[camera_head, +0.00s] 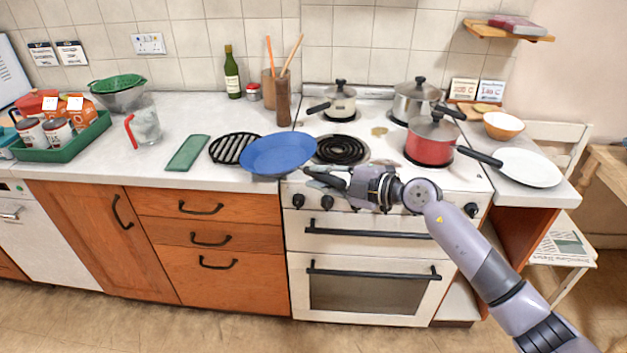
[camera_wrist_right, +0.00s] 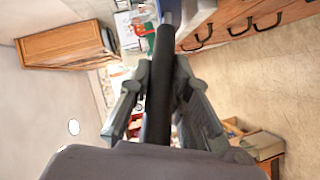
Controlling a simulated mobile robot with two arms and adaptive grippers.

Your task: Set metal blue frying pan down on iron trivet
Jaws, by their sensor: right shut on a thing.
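The blue frying pan (camera_head: 277,153) is in the head view, over the counter's front edge just left of the stove. My right gripper (camera_head: 325,178) is shut on the pan's dark handle, which also shows between the fingers in the right wrist view (camera_wrist_right: 161,85). The black iron trivet (camera_head: 232,149) is a round slatted grille on the counter, just left of the pan. I cannot tell how high the pan is above the counter. My left gripper is not in view.
A green board (camera_head: 188,153) lies left of the trivet, with a measuring jug (camera_head: 146,124) beyond it. A utensil holder (camera_head: 283,108) stands behind the pan. A bare coil burner (camera_head: 342,150) is at right. A red pot (camera_head: 430,147) stands on the stove.

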